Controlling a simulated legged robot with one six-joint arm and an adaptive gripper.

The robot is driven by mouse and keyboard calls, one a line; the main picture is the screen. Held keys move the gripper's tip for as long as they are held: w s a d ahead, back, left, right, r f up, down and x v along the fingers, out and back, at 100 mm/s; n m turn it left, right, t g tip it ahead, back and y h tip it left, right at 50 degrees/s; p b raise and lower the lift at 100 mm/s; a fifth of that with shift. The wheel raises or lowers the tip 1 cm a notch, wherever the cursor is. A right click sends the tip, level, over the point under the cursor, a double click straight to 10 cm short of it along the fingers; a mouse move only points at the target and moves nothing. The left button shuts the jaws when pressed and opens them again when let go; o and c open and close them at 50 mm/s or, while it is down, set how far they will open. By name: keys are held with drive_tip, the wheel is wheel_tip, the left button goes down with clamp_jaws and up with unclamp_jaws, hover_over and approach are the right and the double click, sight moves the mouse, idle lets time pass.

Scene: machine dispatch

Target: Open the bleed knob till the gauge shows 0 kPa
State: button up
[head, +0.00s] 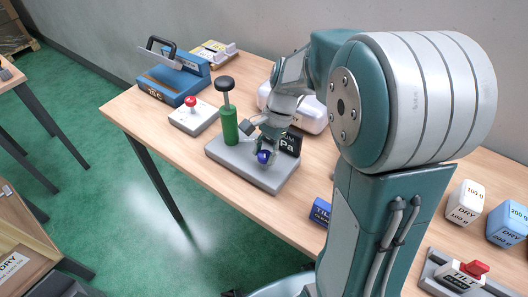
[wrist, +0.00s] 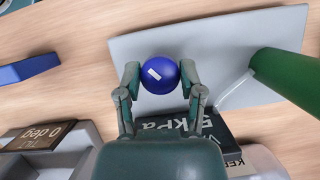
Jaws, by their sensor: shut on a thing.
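The bleed knob is a round blue ball with a white mark; it shows in the wrist view (wrist: 160,74) and in the head view (head: 264,157). My gripper (wrist: 160,80) has one finger on each side of it and is shut on it; in the head view my gripper (head: 265,150) reaches down onto the knob from behind. The gauge is a black block with white "kPa" lettering in the wrist view (wrist: 178,130), partly hidden by my gripper; its number cannot be read. It also shows beside my gripper in the head view (head: 291,143).
The knob and gauge are on a grey base plate (head: 233,163) with a green pump cylinder (head: 229,127) and black handle. A red-button box (head: 195,117) and a blue device (head: 172,81) stand farther left. A small blue block (head: 320,212) lies nearer the table's front edge.

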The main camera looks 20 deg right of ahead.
drive_tip(key=n, duration=0.2)
drive_tip(key=n+g+h, duration=0.1)
drive_tip(key=n, duration=0.2)
drive_tip(key=shift+w+n+h, duration=0.15)
drive_tip(key=shift+n+h, duration=0.15)
drive_tip(key=n, duration=0.2)
drive_tip(key=n+g+h, duration=0.1)
drive_tip(key=n, duration=0.1)
drive_tip(key=shift+n+h, duration=0.3)
drive_tip(key=shift+n, duration=0.1)
drive_tip(key=o, duration=1.2)
drive_tip(key=shift+w, duration=0.1)
drive_tip(key=v, duration=1.1)
drive_tip(key=shift+w+a+r, duration=0.15)
drive_tip(key=shift+w+r, duration=0.2)
